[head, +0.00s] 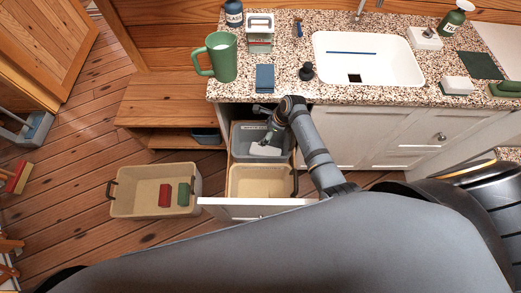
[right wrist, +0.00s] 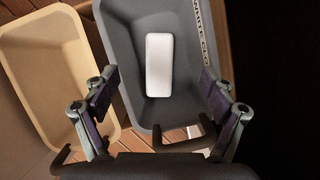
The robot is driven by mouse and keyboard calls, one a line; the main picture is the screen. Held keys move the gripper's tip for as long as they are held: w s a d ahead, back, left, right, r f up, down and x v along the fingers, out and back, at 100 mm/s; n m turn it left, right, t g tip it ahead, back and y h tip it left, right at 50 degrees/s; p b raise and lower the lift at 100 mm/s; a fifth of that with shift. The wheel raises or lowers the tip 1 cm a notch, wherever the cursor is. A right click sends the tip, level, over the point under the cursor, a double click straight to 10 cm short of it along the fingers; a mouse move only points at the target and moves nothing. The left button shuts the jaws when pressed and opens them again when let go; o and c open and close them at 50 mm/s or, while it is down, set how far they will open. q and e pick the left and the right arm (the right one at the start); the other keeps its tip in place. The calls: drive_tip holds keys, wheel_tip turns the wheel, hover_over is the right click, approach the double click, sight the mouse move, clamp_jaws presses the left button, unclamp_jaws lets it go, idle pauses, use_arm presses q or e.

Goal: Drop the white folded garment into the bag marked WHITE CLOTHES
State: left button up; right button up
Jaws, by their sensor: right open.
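The white folded garment (head: 265,150) lies inside the grey bag (head: 240,134), which sits at the back of the pulled-out drawer. In the right wrist view the garment (right wrist: 159,65) rests on the bag's floor, apart from both fingers. My left gripper is not in view.
A beige bag (head: 262,181) stands in front of the grey one in the drawer. Another beige container (head: 132,203) on the floor holds a red and a green folded item. The speckled counter (head: 287,42) carries a green mug (head: 221,57), bottles and a sink (head: 395,62).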

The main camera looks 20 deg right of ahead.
drive_tip(key=v, duration=0.7)
drive_tip(key=shift+r, duration=0.2)
idle(0.4)
